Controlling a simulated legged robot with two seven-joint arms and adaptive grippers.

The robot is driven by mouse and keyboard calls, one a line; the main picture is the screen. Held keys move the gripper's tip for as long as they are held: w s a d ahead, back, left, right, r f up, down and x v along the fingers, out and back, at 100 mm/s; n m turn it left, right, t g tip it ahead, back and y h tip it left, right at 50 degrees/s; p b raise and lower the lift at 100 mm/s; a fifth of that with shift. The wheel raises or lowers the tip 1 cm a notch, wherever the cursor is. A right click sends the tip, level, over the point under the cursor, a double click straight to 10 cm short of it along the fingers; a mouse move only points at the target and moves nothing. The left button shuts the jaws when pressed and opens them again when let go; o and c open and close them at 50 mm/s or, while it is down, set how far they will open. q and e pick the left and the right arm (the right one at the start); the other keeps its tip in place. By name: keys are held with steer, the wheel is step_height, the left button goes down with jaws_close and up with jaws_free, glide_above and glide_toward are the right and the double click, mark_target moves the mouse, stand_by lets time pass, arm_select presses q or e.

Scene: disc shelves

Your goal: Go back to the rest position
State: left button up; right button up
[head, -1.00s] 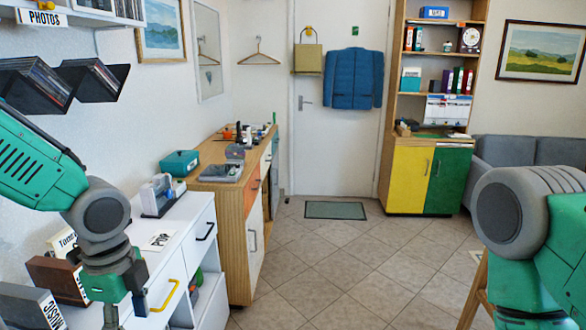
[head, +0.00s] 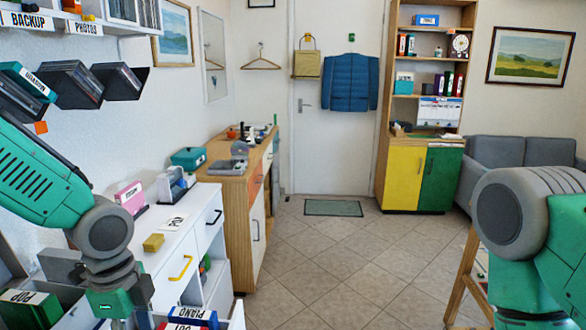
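My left arm comes in from the left edge and bends down over the white cabinet (head: 178,238). Its wrist shows at the bottom, but the gripper fingers are cut off below the frame. My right arm shows at the right edge only as a large grey joint and green links. The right gripper is out of frame. No object is seen held by either arm.
Disc racks (head: 78,85) hang on the left wall under a shelf. Discs with labels (head: 192,316) stand at the bottom left. Tiled floor (head: 330,260) is clear; a wooden stand (head: 462,285) is right.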

arm_select(q)
steer(key=s+d+f+n+h+b, duration=0.1)
steer(key=s+f+n+b, duration=0.3)
steer(key=f, duration=0.7)
steer(key=s+d+f+n+h+b, duration=0.1)
steer(key=s+d+f+n, duration=0.1)
steer(key=s+f+n, duration=0.6)
steer(key=s+a+f+n+y+b, duration=0.1)
steer(key=s+a+f+n+b, duration=0.1)
steer(key=f, duration=0.5)
steer(key=s+a+f+n+y+b, duration=0.1)
steer(key=s+a+f+n+b, duration=0.1)
steer(key=s+f, duration=0.5)
steer(key=shift+a+f+n+t, duration=0.2)
steer(key=shift+a+n+t, duration=0.2)
steer(key=shift+a+n, duration=0.4)
